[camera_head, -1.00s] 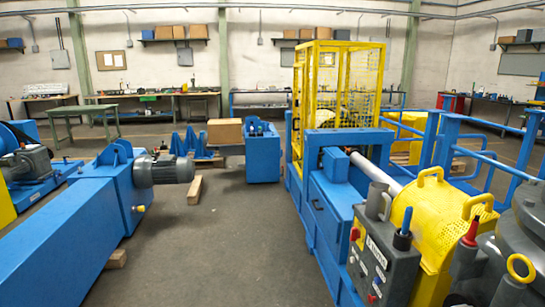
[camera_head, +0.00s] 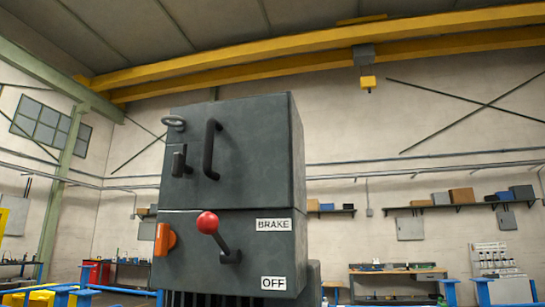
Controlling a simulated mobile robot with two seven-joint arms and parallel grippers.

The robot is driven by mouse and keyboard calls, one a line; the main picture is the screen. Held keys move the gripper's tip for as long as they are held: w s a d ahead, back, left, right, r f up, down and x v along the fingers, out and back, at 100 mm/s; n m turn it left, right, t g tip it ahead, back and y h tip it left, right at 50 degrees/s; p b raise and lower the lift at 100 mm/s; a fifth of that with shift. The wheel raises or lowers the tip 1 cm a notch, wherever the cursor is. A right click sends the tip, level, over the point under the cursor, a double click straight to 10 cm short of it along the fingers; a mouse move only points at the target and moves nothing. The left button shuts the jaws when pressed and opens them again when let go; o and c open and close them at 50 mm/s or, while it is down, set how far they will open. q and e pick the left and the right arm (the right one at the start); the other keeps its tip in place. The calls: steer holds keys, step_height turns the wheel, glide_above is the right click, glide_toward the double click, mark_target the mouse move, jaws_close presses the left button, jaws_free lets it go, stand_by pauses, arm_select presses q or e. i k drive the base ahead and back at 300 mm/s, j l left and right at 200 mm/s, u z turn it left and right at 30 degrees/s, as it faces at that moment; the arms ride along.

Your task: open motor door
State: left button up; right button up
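A dark grey motor housing (camera_head: 255,150) stands close in front of me in the head view. Its upper front panel carries a black vertical bar handle (camera_head: 210,150), a small black latch (camera_head: 180,162) and a grey ring (camera_head: 173,122). The panel looks shut, with a thin seam between it and the lower box (camera_head: 190,270). The lower box has a lever with a red knob (camera_head: 208,222), a BRAKE label (camera_head: 273,224), an OFF label (camera_head: 273,283) and an orange part (camera_head: 164,239) on its left side. Neither of my grippers is in view.
Blue railings (camera_head: 115,290) stand low at the left. A yellow overhead crane beam (camera_head: 300,50) crosses above. A workbench (camera_head: 397,275) and wall shelves (camera_head: 445,206) are far behind. The air to both sides of the housing looks clear.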

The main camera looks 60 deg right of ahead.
mark_target(244, 161)
steer(key=z, duration=1.4)
steer(key=l, duration=0.1)
steer(key=k+z, duration=0.05)
